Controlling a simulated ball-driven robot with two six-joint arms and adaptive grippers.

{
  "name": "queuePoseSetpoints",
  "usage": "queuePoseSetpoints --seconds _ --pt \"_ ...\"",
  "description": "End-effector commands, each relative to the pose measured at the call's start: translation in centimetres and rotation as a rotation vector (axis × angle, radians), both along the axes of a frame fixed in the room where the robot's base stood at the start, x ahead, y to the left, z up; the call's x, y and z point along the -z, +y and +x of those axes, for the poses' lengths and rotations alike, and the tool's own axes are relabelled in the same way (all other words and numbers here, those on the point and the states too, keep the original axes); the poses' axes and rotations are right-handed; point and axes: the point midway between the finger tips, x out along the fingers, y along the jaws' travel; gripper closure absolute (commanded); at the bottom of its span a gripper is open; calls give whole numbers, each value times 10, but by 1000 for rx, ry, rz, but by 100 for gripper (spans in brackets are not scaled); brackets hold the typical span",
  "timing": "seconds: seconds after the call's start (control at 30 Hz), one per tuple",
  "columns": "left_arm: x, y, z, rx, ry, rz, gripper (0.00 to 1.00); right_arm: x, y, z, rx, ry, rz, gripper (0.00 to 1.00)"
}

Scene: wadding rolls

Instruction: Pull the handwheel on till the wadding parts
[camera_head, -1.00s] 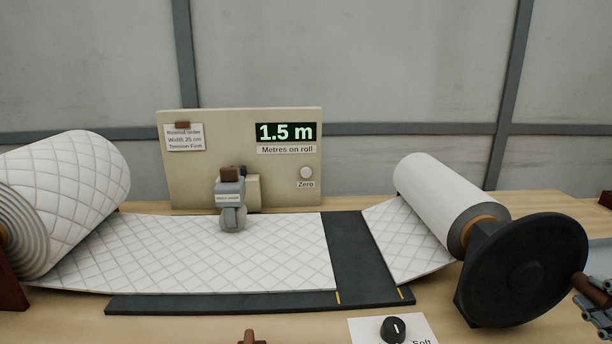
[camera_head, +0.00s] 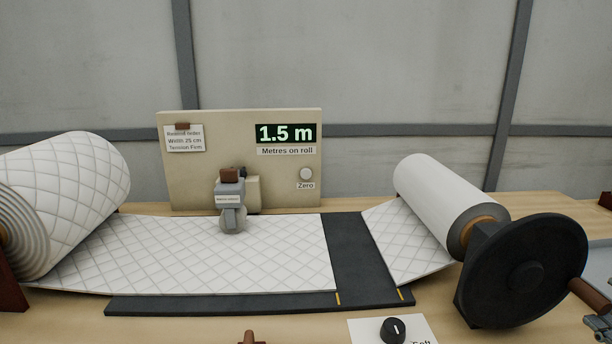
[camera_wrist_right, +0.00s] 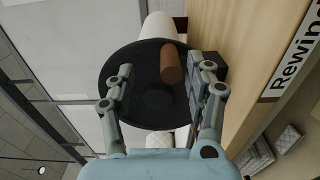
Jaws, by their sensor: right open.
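The quilted white wadding (camera_head: 200,250) runs from a thick roll (camera_head: 75,195) at left across a dark mat (camera_head: 350,250). A bare strip of mat separates it from a second piece of wadding (camera_head: 405,245) leading to the roll (camera_head: 440,195) at right. The black handwheel (camera_head: 525,270) is on this roll's near end, with a brown handle (camera_head: 588,292) at its right. My right gripper (camera_head: 598,325) is partly in view just below the handle. In the right wrist view, the open fingers (camera_wrist_right: 162,85) face the handwheel, with its handle (camera_wrist_right: 172,65) showing between them, apart from both. My left gripper is out of view.
A panel behind reads 1.5 m (camera_head: 286,133), with a Zero button (camera_head: 306,174) and an order card (camera_head: 184,138). A grey measuring unit (camera_head: 231,200) rests on the wadding. A black knob (camera_head: 393,330) is at the front.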

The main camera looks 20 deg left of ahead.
Motion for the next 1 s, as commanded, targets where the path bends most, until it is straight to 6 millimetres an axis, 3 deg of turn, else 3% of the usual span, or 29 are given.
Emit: queuePoseSetpoints --seconds 0.6,1.0 --pt "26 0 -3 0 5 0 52 3 -27 -63 0 1 -4 46" --pt "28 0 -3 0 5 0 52 0 -29 -70 1 0 0 46"
